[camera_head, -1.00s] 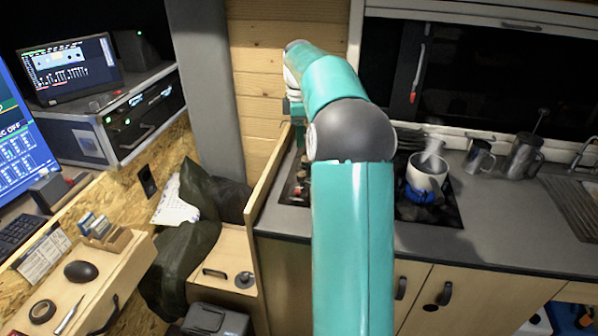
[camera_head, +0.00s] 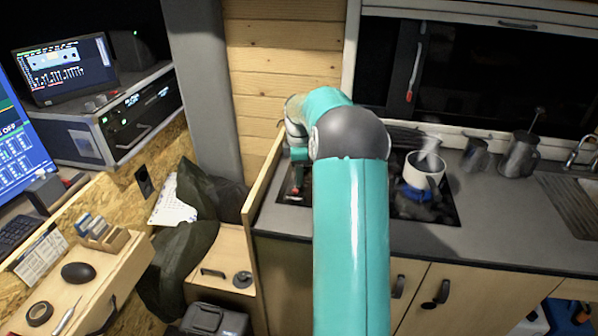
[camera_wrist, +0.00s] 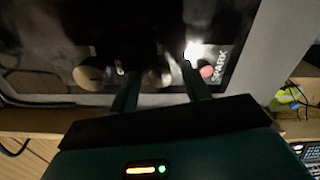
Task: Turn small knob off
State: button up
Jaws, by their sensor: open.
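In the wrist view, two round pale knobs show on the dark front strip of the stove. One knob (camera_wrist: 88,75) is left of my fingers. The other knob (camera_wrist: 160,77) shows between the two fingers of my gripper (camera_wrist: 160,72), dim and partly in shadow; I cannot tell whether the fingers touch it. The gripper is open. A pinkish-red button (camera_wrist: 207,72) sits just right of the right finger, beside the word SPARK. In the head view, my arm hides much of the stove (camera_head: 440,212), and the knobs are not clear there.
A white pot (camera_head: 424,172) stands on the right burner with blue beneath it. Metal jugs (camera_head: 519,155) stand further right on the counter. A wooden partition (camera_head: 262,185) rises close to the stove's left side. Free counter lies right of the stove.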

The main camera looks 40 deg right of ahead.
jog(key=shift+f, duration=0.1)
jog(key=c, duration=1)
jog(key=shift+m, duration=0.3)
jog(key=m, duration=0.8)
jog(key=shift+m, duration=0.4)
jog(key=m, duration=0.4)
jog(key=shift+m, duration=2.2)
